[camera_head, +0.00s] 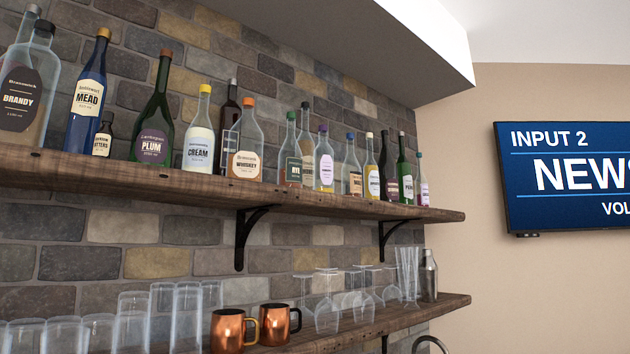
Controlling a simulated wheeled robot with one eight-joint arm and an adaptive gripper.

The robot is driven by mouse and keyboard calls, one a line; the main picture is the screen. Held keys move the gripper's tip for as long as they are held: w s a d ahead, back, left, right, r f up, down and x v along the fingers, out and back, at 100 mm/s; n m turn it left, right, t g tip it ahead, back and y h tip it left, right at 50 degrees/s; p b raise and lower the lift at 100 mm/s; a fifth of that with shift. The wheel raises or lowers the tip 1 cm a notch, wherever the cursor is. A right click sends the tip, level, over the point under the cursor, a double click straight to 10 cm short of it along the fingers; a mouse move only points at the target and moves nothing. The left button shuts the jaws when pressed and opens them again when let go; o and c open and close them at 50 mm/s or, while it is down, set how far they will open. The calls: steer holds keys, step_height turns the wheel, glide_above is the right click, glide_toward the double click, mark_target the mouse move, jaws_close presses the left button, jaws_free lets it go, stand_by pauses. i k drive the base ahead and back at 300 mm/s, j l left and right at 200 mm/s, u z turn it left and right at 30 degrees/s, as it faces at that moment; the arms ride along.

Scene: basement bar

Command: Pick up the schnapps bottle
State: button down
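Several labelled bottles stand upright in a row on the upper wooden shelf (190,187). Readable labels include brandy (20,98), mead (87,98), plum (152,145), cream (199,145) and whiskey (246,160). Smaller bottles stand farther right, among them a green-glass one (404,182) and a pale one with a pink-purple label (422,190). Many of their labels are too small to read, so I cannot tell which one is the schnapps bottle. My gripper is not in view.
The lower shelf (440,303) holds clear tumblers (187,315), two copper mugs (228,330), upturned stemmed glasses (327,305) and a metal shaker (428,276). Black brackets (243,240) support the upper shelf. A screen (570,175) hangs on the right wall.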

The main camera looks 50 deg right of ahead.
mark_target(323, 155)
steer(key=z, duration=1.45)
steer(key=l, duration=0.15)
